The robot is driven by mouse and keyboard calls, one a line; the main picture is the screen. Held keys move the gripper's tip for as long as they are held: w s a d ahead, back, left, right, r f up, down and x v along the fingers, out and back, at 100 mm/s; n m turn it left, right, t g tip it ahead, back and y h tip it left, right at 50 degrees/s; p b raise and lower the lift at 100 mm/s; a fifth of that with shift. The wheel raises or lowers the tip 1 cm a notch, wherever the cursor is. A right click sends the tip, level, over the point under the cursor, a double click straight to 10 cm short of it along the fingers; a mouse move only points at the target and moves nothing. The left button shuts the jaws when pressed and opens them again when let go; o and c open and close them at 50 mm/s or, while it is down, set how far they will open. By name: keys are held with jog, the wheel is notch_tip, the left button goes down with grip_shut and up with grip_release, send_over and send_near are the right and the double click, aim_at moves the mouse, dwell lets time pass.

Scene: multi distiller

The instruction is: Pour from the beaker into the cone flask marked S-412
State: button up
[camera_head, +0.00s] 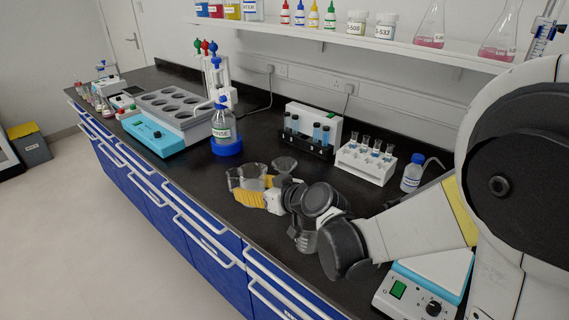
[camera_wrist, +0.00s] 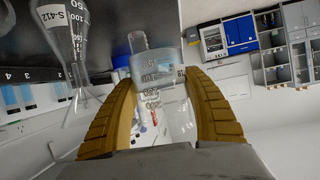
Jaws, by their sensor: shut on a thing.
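My gripper (camera_wrist: 163,110) is shut on the clear glass beaker (camera_wrist: 152,82), with a yellow ribbed finger on each side of it. The beaker has dark volume marks. In the head view, the beaker (camera_head: 246,177) is at my gripper (camera_head: 250,197), over the bench; I cannot tell its exact tilt or how much liquid it holds. The clear cone flask marked S-412 (camera_wrist: 65,35) shows at the upper left of the wrist view, beside the beaker and apart from it in the picture. My wrist hides much of the area behind it in the head view.
A bottle on a blue base (camera_head: 226,145), a dark vial rack (camera_head: 307,143) and a white tube rack (camera_head: 364,163) stand behind. A hotplate (camera_head: 415,296) is at front right.

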aim_at(249, 166)
jog(key=shift+w+d+r+m+y, duration=0.2)
jog(key=shift+w+d+m+y, duration=0.1)
jog(key=shift+m, duration=0.2)
jog(key=shift+m+g+y, duration=0.4)
jog(key=shift+m+g, duration=0.1)
jog(key=shift+m, duration=0.1)
jog(key=r+p, duration=0.4)
jog(key=r, duration=0.1)
jog(key=shift+w+d+r+p, duration=0.15)
jog(key=shift+w+d+p, duration=0.1)
jog(key=shift+d+p, duration=0.1)
jog(key=d+r+m, duration=0.1)
jog(key=w+r+m+y+p, duration=0.1)
jog(key=m, duration=0.1)
jog(key=shift+w+d+r+g+y, duration=0.2)
jog(key=shift+d+r+g+y, duration=0.1)
jog(key=shift+d+r+g, duration=0.1)
jog(key=shift+d+r+m+y, duration=0.1)
jog(key=shift+r+m+y, duration=0.15)
jog(key=shift+m+y, duration=0.05)
jog(key=shift+f+m+y+b, duration=0.55)
jog(key=shift+m+y+b, duration=0.15)
jog(key=shift+m, duration=0.6)
dwell(1.7)
jog(key=shift+w+d+r+m, duration=0.1)
jog(key=shift+r+m, duration=0.2)
jog(key=shift+m, duration=0.2)
dwell(1.5)
